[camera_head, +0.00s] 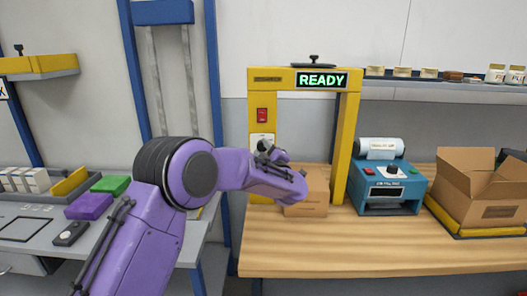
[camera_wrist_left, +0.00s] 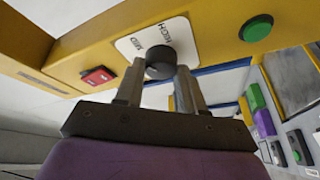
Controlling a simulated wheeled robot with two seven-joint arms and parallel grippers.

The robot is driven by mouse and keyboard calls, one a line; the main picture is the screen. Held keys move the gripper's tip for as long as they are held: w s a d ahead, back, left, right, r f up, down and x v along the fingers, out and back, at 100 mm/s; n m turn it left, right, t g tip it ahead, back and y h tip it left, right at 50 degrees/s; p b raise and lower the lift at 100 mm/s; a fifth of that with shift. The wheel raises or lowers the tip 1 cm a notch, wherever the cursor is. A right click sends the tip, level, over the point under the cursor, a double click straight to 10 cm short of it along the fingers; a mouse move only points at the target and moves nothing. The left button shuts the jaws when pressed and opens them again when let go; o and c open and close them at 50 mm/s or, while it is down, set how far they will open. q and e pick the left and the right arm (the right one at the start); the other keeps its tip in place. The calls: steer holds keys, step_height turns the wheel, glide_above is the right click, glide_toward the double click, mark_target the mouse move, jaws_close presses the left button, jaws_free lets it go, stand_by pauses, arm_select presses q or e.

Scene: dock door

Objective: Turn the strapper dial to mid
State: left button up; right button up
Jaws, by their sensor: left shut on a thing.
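The strapper (camera_head: 354,130) is a yellow arch on the wooden bench with a lit READY sign (camera_head: 321,80). Its dial (camera_wrist_left: 160,62) is a dark round knob on a white plate (camera_wrist_left: 128,45) marked MID and HIGH in the left wrist view. My left gripper (camera_wrist_left: 163,82) has both fingers at the knob, one on each side, and is shut on it. The knob's pointer is hidden, so its setting cannot be told. In the head view my left gripper (camera_head: 268,152) is at the arch's left post, in front of the dial plate. My right gripper is not in view.
A cardboard box (camera_head: 312,190) stands under the arch, just right of my left gripper. A red switch (camera_wrist_left: 98,76) and a green button (camera_wrist_left: 256,28) flank the dial. A blue machine (camera_head: 387,187) and an open carton (camera_head: 478,188) stand to the right. The bench front is clear.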

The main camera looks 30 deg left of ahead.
arm_select(q)
steer(key=shift+f, duration=0.15)
steer(key=o, duration=1)
steer(key=shift+w, duration=0.15)
steer(key=shift+d, duration=0.1)
steer(key=b+v, duration=0.3)
steer(key=v, duration=0.7)
steer(key=shift+s+d, duration=0.15)
steer(key=shift+s, duration=0.05)
